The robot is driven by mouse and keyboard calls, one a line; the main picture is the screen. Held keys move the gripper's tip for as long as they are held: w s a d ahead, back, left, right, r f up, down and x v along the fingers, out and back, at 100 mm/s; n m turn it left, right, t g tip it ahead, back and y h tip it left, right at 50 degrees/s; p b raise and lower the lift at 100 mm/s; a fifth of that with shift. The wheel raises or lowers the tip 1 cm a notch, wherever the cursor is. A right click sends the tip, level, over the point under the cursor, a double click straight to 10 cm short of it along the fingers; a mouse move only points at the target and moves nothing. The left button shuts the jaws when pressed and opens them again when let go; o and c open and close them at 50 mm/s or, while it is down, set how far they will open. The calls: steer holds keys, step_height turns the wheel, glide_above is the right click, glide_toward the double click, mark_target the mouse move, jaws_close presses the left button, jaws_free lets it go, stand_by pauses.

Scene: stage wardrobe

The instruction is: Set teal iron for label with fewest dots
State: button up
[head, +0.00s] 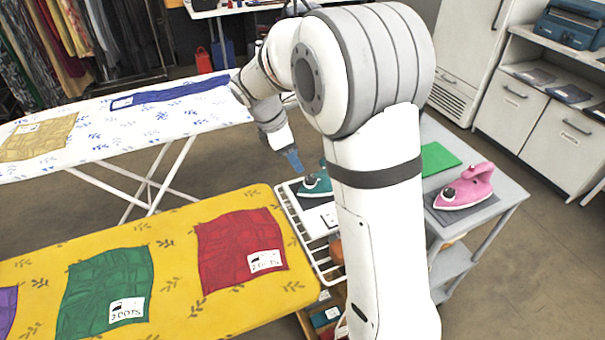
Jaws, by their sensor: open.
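The teal iron (316,185) stands on a wire-rimmed rest (300,215) at the end of the yellow board, partly hidden behind my arm. My gripper (293,161), with blue fingertips, is open just above and to the left of the teal iron, apart from it as far as I can tell. On the yellow ironing board (190,225), a red cloth (228,240) has a label (265,261) that seems to read 2 dots. A green cloth (95,285) has a label (127,310) that seems to read 3 dots. A purple cloth (6,308) is cut off at the left edge.
A pink iron (468,187) stands on a grey table (505,187) beside a green sheet (437,157). A white board (110,135) behind carries a tan cloth (40,140) and a blue cloth (175,93); their labels are too small to read. Cabinets (555,130) stand right.

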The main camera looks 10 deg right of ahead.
mark_target(310, 178)
steer(key=x, duration=0.7)
steer(key=shift+d+f, duration=0.25)
steer(key=shift+d, duration=0.15)
steer(key=shift+c, duration=0.4)
steer(key=c, duration=0.9)
steer(key=shift+a, duration=0.15)
